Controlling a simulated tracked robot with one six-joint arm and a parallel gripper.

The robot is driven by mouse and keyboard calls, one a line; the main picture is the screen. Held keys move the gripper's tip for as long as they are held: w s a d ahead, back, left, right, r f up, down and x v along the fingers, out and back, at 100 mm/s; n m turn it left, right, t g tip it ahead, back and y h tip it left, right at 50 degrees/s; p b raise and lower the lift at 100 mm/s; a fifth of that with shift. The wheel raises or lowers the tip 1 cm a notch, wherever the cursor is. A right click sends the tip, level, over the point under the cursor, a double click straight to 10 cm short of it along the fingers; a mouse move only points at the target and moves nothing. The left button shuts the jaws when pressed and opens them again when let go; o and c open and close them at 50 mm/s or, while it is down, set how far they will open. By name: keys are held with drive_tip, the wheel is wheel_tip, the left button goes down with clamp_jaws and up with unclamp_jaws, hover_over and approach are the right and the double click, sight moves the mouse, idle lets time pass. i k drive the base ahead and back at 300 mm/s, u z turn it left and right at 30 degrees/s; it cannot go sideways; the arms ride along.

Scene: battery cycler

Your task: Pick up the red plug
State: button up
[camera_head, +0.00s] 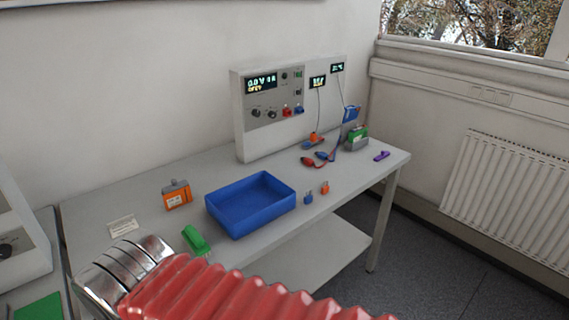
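A small orange-red plug (325,188) stands on the grey table near its front edge, right of the blue tray. It is the loose plug nearest to red. A small blue plug (308,198) stands just to its left, apart from it. A red connector (286,111) also shows on the front panel of the cycler (245,125). My arm, with red bellows and metal bands, crosses the lower left foreground. My gripper's fingertips do not show.
A blue tray (250,226) sits mid-table. Left of it are an orange battery (176,195) and a green brush-like item (196,241). Red and blue clips (318,159), a green-topped battery (357,138) and a purple item (381,156) lie right. A radiator (508,195) is on the right wall.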

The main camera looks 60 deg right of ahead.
sight(307, 161)
drive_tip(key=u, duration=1.65)
drive_tip(key=k, duration=2.35)
drive_tip(key=z, duration=0.9)
